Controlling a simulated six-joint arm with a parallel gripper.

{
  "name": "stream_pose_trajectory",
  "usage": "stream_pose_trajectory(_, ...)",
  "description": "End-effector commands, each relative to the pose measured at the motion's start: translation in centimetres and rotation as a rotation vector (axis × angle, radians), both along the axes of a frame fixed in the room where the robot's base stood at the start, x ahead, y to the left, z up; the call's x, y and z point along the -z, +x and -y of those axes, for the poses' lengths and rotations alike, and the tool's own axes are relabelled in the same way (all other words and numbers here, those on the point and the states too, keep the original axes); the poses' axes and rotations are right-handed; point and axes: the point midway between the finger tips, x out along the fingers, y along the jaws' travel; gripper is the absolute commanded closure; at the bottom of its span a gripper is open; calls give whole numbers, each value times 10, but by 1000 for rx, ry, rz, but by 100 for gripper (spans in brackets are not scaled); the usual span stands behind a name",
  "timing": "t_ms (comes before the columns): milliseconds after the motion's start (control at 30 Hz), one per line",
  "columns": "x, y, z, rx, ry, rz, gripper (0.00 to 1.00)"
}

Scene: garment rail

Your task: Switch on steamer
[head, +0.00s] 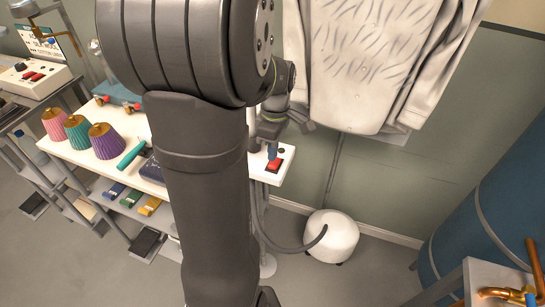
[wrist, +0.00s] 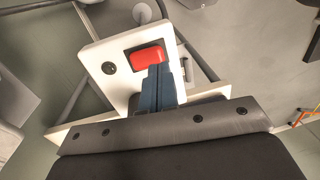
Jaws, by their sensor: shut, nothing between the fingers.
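A red switch (head: 274,165) sits in a dark surround on the white end panel (head: 283,176). It also shows in the wrist view (wrist: 148,56), with its lower right edge behind my fingertips. My gripper (head: 272,151) points down at the switch, its blue fingers shut and empty. In the wrist view my gripper's tips (wrist: 158,70) lie over the switch's near edge; I cannot tell whether they touch it. Which way the switch is set cannot be told. The white round steamer (head: 331,238) stands on the floor with a grey hose (head: 285,249) running from it.
A white garment (head: 365,60) with grey wrinkle marks hangs behind my gripper. A blue tank (head: 490,225) and copper pipe (head: 500,293) are at right. My arm hides part of the bench.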

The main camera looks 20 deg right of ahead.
Motion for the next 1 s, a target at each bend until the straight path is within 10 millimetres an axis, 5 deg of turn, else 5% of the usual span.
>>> stream_pose_trajectory(233,24,-2,-2,0,0,0,100)
stream_pose_trajectory(1000,31,-3,-3,0,0,0,100)
